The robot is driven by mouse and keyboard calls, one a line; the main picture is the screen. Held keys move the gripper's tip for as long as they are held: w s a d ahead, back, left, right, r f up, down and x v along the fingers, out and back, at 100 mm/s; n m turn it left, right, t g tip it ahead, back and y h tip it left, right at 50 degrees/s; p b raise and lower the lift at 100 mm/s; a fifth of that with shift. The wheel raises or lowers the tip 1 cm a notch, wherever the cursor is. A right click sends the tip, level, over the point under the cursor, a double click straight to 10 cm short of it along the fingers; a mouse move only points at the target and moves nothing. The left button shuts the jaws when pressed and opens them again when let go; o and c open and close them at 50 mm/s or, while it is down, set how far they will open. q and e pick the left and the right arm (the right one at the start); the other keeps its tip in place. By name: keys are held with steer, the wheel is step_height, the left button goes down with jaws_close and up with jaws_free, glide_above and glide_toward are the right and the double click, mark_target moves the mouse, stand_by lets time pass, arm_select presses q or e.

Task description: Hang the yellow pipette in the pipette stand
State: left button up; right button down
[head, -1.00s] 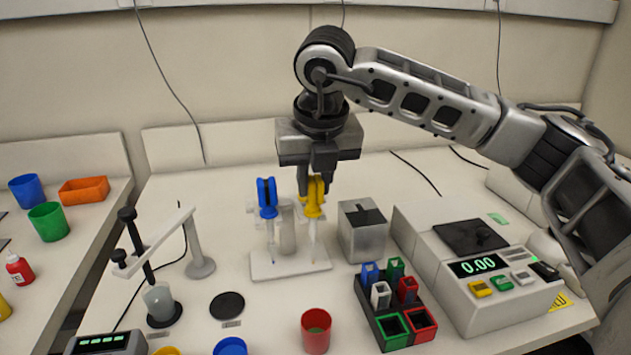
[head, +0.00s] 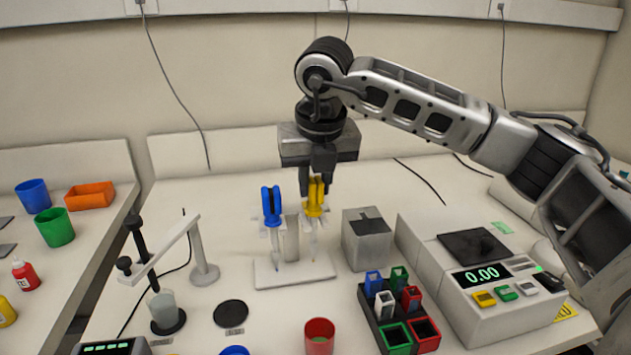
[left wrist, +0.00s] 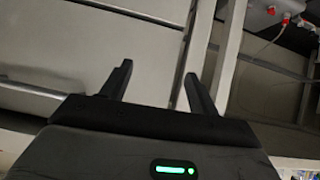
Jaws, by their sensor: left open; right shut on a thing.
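The yellow pipette (head: 314,206) is upright at the right side of the white pipette stand (head: 285,275) in the head view. My right gripper (head: 318,182) points down and is shut on its upper part. The pipette's tip is above the stand's base. Whether the stand's holder bears it is hidden. The blue pipette (head: 271,205) hangs upright on the stand's left side. My left gripper (left wrist: 158,85) shows only in the left wrist view, open and empty, away from the bench objects.
A grey box (head: 367,243) stands close right of the stand. A rack (head: 384,330) with coloured holders is in front, beside a balance (head: 490,285) reading 0.00. A clamp stand (head: 204,265) is at left, and a red cup (head: 319,335) in front.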

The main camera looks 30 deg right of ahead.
steer(key=shift+f+b, duration=0.5)
steer(key=shift+b, duration=0.05)
stand_by(0.4)
steer(key=c, duration=1.2)
jaws_free()
steer(key=shift+o, duration=0.2)
steer(key=shift+r, duration=0.1)
steer(key=shift+r+p, duration=0.6)
steer(key=shift+r, duration=0.2)
steer(key=shift+r+p, duration=1.7)
steer(key=shift+r, duration=1)
